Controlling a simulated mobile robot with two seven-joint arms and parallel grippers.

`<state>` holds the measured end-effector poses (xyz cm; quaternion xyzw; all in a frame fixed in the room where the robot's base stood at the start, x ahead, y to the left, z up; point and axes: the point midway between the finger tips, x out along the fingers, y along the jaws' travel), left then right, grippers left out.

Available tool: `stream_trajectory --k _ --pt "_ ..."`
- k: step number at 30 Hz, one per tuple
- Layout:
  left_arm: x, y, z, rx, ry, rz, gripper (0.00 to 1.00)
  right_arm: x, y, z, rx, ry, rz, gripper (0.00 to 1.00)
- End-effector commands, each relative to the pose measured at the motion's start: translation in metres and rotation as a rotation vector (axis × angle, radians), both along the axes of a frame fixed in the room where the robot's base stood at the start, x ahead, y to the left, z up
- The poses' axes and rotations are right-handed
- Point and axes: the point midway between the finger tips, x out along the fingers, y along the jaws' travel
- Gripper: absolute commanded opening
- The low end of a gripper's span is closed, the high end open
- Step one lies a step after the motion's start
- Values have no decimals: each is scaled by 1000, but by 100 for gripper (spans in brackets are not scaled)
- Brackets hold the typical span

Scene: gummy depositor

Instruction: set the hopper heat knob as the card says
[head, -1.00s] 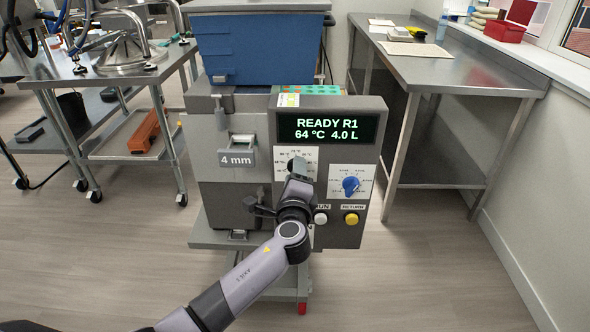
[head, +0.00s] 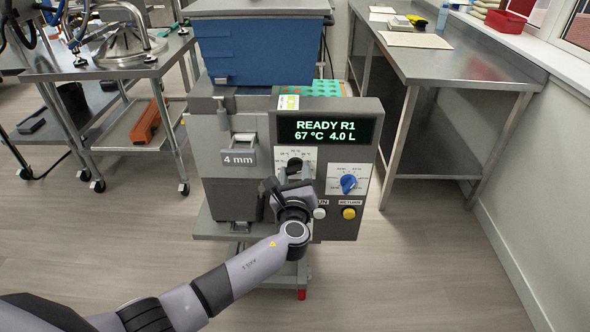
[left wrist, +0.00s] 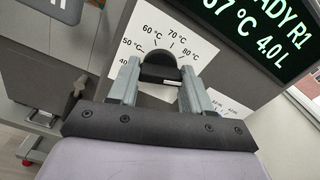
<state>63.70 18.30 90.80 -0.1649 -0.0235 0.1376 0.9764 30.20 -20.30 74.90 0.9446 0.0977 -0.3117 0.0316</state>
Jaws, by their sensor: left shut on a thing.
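The hopper heat knob is a black knob (head: 294,163) on a white dial plate on the grey depositor front. In the left wrist view the knob (left wrist: 159,68) sits between the two grey fingers of my left gripper (left wrist: 157,80), which is shut on it. The dial plate (left wrist: 190,27) shows marks from 40 to 80 °C around it; I cannot tell where the knob's pointer stands. The display (head: 326,129) reads READY R1, 67 °C, 4.0 L. A small white and green card (head: 288,102) sits at the panel's top; its text is too small to read.
A blue knob (head: 348,184) is to the right of the heat knob. A white button and a yellow button (head: 349,213) lie below. A blue hopper (head: 260,50) stands on top. A steel table (head: 450,68) is at right; floor in front is clear.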

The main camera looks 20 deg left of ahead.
Motion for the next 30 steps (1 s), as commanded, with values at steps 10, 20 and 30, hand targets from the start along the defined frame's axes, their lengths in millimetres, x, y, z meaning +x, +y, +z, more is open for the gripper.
stream_trajectory --k 10,20,30 --pt "0 0 -1 134 41 -1 18 0 0 6 0 0 0 0" --pt "-1 0 -2 157 47 -1 18 0 0 6 -1 0 1 0" --pt "-1 0 -2 155 47 -1 74 0 0 6 -1 1 1 0"
